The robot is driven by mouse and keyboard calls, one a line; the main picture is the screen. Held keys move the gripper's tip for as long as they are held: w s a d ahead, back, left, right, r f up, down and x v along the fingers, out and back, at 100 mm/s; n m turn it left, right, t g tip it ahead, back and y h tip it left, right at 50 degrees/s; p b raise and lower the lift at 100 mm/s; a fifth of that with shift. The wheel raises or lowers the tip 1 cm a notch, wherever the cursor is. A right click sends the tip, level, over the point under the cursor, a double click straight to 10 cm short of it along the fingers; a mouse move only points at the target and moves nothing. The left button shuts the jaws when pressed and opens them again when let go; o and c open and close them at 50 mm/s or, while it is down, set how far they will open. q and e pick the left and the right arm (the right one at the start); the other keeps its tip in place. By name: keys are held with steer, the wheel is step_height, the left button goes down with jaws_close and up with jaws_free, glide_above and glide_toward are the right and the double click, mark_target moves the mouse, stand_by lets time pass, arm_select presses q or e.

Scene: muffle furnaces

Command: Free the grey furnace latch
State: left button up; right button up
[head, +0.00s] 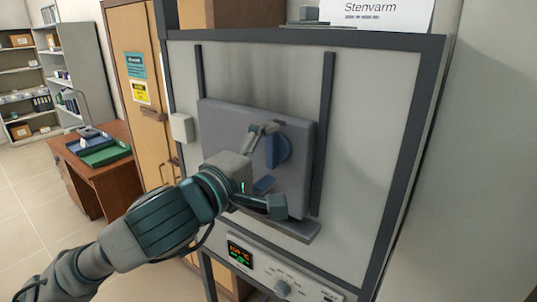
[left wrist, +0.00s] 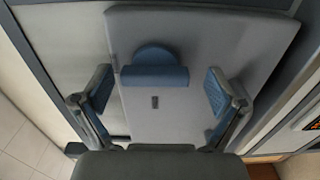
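The grey furnace door (head: 225,125) is shut on the front of the furnace. It carries a blue round turn-handle (head: 280,150) with a raised bar, the only latch-like part I see. My left gripper (head: 273,168) is open and empty in front of the door, one finger above the other in the head view. In the left wrist view, the blue handle (left wrist: 154,75) lies between and beyond the two blue-padded fingers (left wrist: 160,90), its bar running crosswise from one finger's side toward the other. I see no contact with it. My right gripper is not in view.
Dark vertical rails (head: 325,130) flank the door, and a ledge (head: 290,228) juts below it. Under that is a control panel (head: 285,275) with a lit display and knob. A wooden cabinet (head: 140,90) and a desk with trays (head: 100,150) stand at left.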

arm_select(q)
steer(key=shift+r, duration=0.1)
steer(key=shift+a, duration=0.1)
steer(key=shift+s+a, duration=0.1)
steer(key=shift+s, duration=0.1)
steer(key=v, duration=1.1)
steer(key=shift+a, duration=0.25)
steer(key=shift+s+d, duration=0.15)
